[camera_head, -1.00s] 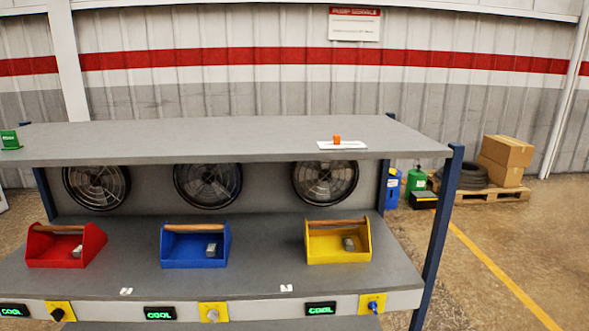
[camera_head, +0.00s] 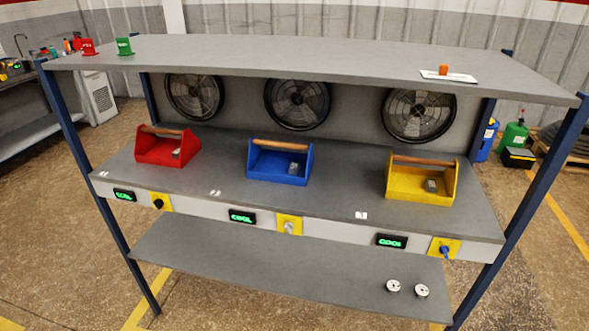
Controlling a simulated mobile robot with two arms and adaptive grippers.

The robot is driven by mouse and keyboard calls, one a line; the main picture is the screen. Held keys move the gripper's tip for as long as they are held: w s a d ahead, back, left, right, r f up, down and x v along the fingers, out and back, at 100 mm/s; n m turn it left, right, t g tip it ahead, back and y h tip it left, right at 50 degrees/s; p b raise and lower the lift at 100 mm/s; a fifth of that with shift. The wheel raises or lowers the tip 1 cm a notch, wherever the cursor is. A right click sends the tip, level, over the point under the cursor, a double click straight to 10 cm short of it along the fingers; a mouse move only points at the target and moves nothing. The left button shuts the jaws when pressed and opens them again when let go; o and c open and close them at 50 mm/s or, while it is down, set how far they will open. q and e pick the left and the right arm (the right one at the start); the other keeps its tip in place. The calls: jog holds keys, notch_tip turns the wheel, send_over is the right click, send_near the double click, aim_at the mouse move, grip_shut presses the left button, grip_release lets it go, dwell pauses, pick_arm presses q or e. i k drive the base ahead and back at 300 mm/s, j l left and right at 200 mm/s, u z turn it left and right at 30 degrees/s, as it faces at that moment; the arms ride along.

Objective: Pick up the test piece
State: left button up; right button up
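Three carriers with wooden handles stand on the middle shelf: a red carrier (camera_head: 148,150), a blue carrier (camera_head: 263,168) and a yellow carrier (camera_head: 420,190). Each holds one small grey metal piece: in the red (camera_head: 176,153), in the blue (camera_head: 293,169) and in the yellow (camera_head: 431,185). The frames do not show which of these is the test piece. A small orange block (camera_head: 444,69) sits on a white plate (camera_head: 462,77) on the top shelf. Neither of my grippers is in view.
Three fans sit behind the carriers, under the top shelf (camera_head: 300,48). The shelf front has green-lit displays (camera_head: 242,216) and yellow switch plates (camera_head: 289,224). Two white round items (camera_head: 393,286) lie on the lower shelf (camera_head: 270,264). Blue posts (camera_head: 530,200) frame the rack. Floor is clear at left.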

aim_at(294, 167)
jog(key=i+j+z, duration=0.1)
jog(key=j, duration=0.3)
jog(key=i+j, duration=0.15)
jog(key=j, duration=0.25)
jog(key=i+j+z, duration=0.15)
jog(key=j, duration=0.25)
jog(key=i+j, duration=0.1)
jog(key=j, duration=0.3)
jog(key=i+j+z, duration=0.15)
jog(key=j, duration=0.25)
